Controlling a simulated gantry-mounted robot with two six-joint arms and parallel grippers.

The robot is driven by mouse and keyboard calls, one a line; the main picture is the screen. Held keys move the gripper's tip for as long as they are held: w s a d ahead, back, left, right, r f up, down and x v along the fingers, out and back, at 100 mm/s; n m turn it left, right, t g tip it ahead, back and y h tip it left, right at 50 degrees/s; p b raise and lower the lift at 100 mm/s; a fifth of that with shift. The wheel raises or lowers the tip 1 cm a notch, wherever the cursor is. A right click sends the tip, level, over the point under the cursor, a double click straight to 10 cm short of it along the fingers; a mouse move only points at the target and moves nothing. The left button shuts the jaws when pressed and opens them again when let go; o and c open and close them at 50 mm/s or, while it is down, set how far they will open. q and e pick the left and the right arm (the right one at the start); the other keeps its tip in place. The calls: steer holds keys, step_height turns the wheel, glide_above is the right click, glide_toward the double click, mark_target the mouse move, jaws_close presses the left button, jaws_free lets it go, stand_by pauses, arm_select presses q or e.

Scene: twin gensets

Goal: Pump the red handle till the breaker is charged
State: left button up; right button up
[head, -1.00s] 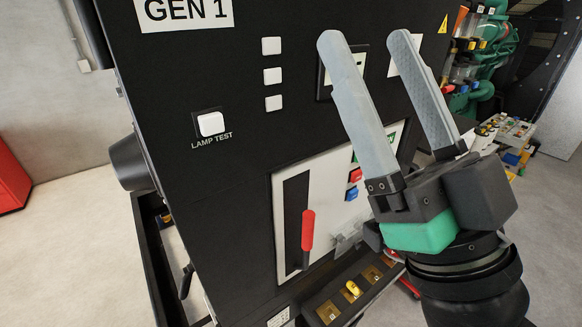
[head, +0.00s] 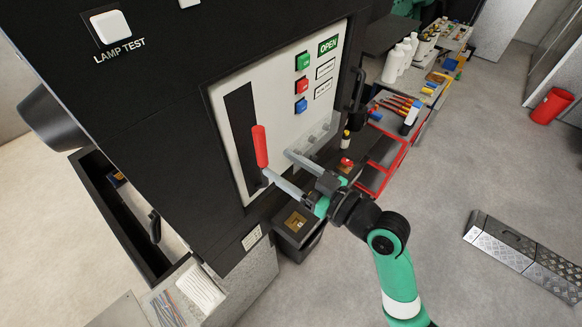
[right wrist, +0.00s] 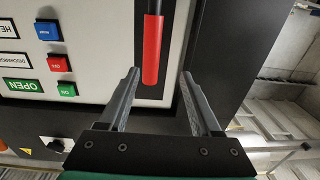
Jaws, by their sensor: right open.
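The red handle (head: 260,147) stands upright by a black slot on the pale breaker panel (head: 236,188). It also shows in the right wrist view (right wrist: 152,52), hanging between the two fingertips and nearer the left one. My right gripper (head: 276,163) is open and empty, its fingertips at the handle's lower end; I cannot tell whether they touch it. A green OPEN sign (head: 328,45) is on the panel, and in the right wrist view a white label (right wrist: 15,61) reads DISCHARG, cut off at the edge. My left gripper is not in view.
Green (head: 303,61), red (head: 301,84) and blue (head: 300,105) buttons sit right of the slot. A workbench (head: 398,88) with bottles and tools stands to the right.

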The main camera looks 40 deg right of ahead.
mark_target(265, 151)
steer(key=shift+h, duration=0.3)
steer(key=w, duration=0.3)
steer(key=w+b, duration=0.1)
steer(key=w, duration=0.1)
steer(key=w+f+b, duration=0.1)
steer(key=w, duration=0.2)
steer(key=shift+w, duration=0.35)
jaws_close()
stand_by(0.3)
stand_by(0.5)
